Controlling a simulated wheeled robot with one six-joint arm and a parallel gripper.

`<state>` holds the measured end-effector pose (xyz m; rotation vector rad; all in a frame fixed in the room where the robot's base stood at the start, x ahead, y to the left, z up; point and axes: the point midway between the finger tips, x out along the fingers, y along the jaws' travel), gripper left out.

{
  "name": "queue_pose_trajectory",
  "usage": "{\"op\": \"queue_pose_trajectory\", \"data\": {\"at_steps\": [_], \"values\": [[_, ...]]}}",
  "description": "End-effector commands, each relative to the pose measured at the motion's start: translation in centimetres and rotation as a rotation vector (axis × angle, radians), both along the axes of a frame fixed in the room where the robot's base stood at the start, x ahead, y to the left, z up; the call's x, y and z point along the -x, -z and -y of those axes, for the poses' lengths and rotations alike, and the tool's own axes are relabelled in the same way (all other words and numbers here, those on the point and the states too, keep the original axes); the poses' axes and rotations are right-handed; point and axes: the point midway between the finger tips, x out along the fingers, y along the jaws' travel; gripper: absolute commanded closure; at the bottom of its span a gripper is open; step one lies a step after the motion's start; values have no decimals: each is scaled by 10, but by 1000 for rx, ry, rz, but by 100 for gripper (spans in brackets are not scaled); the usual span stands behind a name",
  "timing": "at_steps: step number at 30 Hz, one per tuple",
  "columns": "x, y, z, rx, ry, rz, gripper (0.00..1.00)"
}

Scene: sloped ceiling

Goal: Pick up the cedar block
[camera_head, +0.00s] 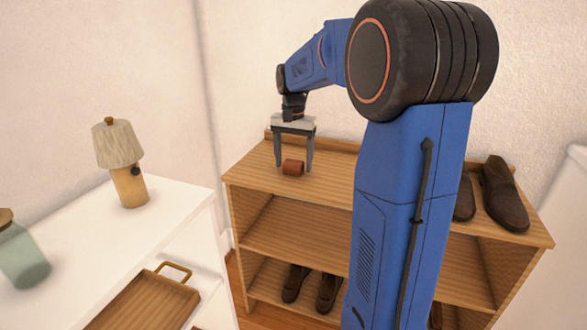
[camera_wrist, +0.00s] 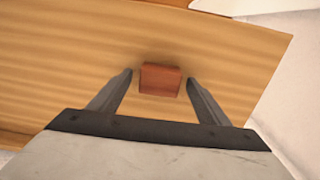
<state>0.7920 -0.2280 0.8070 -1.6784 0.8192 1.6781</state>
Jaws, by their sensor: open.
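The cedar block (camera_head: 293,167) is a small reddish-brown piece lying on the top of the wooden shelf unit (camera_head: 335,187), near its left end. In the wrist view the cedar block (camera_wrist: 160,79) sits between the fingertips, with a gap on each side. My gripper (camera_head: 293,170) points down over it from above, its two grey fingers on either side of the block. In the wrist view my gripper (camera_wrist: 160,80) is open and holds nothing.
Dark brown shoes (camera_head: 503,195) stand at the right of the shelf top, partly behind my arm. More shoes (camera_head: 311,285) are on the lower shelf. A lamp (camera_head: 122,163) and a green jar (camera_head: 20,254) stand on the white cabinet (camera_head: 172,203) at left. A wooden tray (camera_head: 147,305) is below.

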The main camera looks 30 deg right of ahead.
Motion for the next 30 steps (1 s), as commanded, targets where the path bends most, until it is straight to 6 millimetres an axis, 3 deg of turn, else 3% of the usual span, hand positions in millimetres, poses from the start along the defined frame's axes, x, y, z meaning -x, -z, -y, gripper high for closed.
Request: {"op": "queue_pose_trajectory", "data": {"at_steps": [10, 16, 25, 30], "values": [[0, 8, 0, 0, 0, 0, 30], [0, 8, 0, 0, 0, 0, 74], [0, 6, 0, 0, 0, 0, 74], [0, -11, 0, 1, 0, 2, 74]]}}
